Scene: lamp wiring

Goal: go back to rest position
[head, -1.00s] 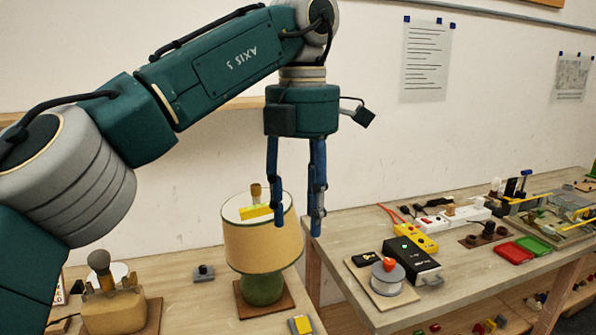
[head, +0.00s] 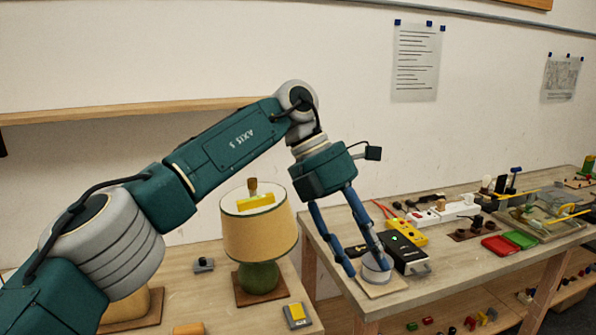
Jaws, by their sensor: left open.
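My left gripper (head: 366,268) reaches in from the left. Its two blue fingers are apart and point down at the right-hand table. One fingertip overlaps a grey round disc (head: 376,276) on a pale board (head: 392,287); I cannot tell whether it touches. The other fingertip is just left of the disc. I see nothing held between the fingers. My right gripper is not in view. A lamp with a tan shade (head: 258,238) and green base (head: 259,279) stands left of the gripper on a wooden board.
Red (head: 499,245) and green (head: 521,239) trays are farther right. A yellow-topped grey block (head: 297,315) sits at the left table's front. A gap separates the tables.

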